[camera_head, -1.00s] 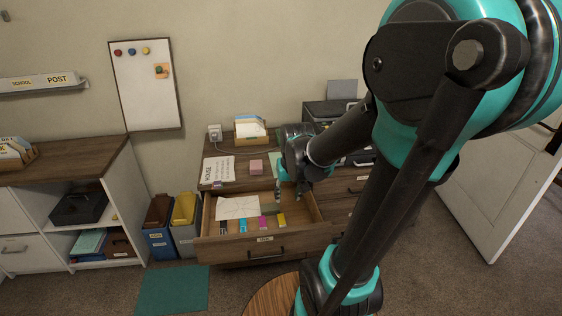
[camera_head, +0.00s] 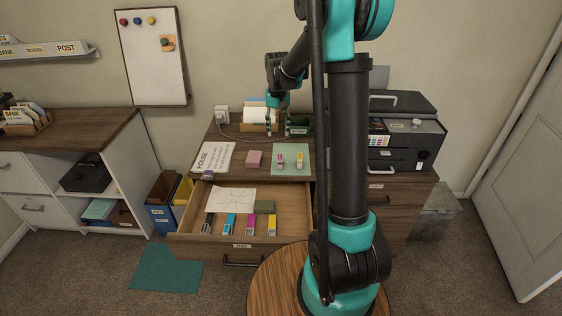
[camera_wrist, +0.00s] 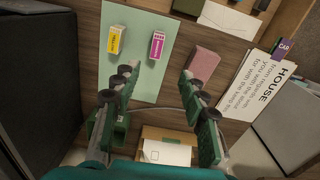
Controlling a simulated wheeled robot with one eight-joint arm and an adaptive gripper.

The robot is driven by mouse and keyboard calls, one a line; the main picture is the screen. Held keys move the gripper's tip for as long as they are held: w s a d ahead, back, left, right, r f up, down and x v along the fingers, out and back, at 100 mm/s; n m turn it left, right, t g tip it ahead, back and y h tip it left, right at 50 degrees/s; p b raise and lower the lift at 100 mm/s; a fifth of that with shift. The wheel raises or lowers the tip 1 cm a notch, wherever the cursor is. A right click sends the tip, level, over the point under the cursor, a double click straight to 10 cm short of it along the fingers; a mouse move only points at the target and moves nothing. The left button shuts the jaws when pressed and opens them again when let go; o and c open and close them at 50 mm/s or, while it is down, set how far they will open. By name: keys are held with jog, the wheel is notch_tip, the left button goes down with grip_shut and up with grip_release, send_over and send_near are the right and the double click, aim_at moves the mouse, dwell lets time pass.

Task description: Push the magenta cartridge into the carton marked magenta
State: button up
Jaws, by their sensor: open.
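The magenta cartridge (camera_head: 280,160) stands on the pale green blotter (camera_head: 290,171) on the desk, left of a yellow cartridge (camera_head: 299,160). In the wrist view the magenta cartridge (camera_wrist: 157,46) lies beyond my fingertips, with the yellow cartridge (camera_wrist: 117,40) to its left. My gripper (camera_head: 278,122) is open and empty above the back of the desk; its spread fingers (camera_wrist: 157,78) also show in the wrist view. The magenta carton (camera_head: 250,225) is in the open drawer, between the cyan carton (camera_head: 230,224) and the yellow carton (camera_head: 272,225). The carton markings are too small to read.
A pink block (camera_head: 254,158) and a HOUSE sheet (camera_head: 214,157) lie left of the blotter. A printer (camera_head: 402,140) stands to the right. The drawer (camera_head: 290,205) also holds a dark carton (camera_head: 208,223), paper (camera_head: 232,198) and a green-grey block (camera_head: 264,207).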

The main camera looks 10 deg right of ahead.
send_over(280, 157)
jog(key=f, duration=0.8)
jog(key=shift+a+f, duration=0.2)
jog(key=shift+a, duration=0.05)
jog(key=shift+d+f, duration=0.15)
jog(key=shift+f, duration=1.25)
jog(key=shift+d+f, duration=0.1)
jog(key=shift+f, duration=1.25)
grip_shut()
